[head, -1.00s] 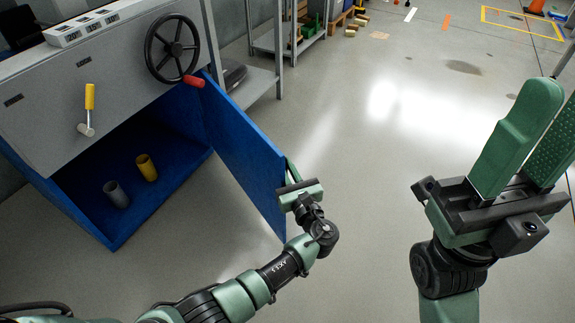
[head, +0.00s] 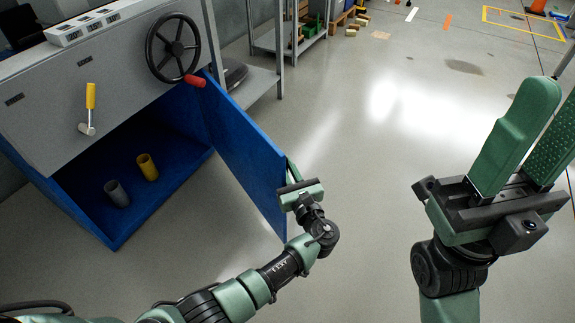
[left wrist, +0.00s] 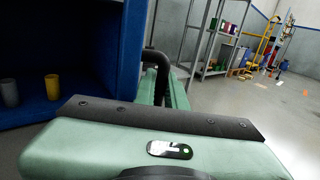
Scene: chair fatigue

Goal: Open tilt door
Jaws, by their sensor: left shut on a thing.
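The blue door (head: 240,145) of the blue cabinet (head: 112,240) stands wide open, swung out to the right, and the inside shows. My left gripper (head: 293,170) is at the door's free edge. In the left wrist view its green fingers (left wrist: 165,88) are around a black bar-shaped handle (left wrist: 156,58), shut on it. The handle is mostly hidden by the gripper in the head view. My right gripper (head: 538,125) is at the right, fingers apart and empty, away from the door.
A grey cup (head: 117,193) and a yellow cup (head: 147,167) stand inside the cabinet. Above are a black handwheel (head: 173,48) with a red grip and a yellow-handled lever (head: 90,105). A metal shelf (head: 262,80) stands behind the door.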

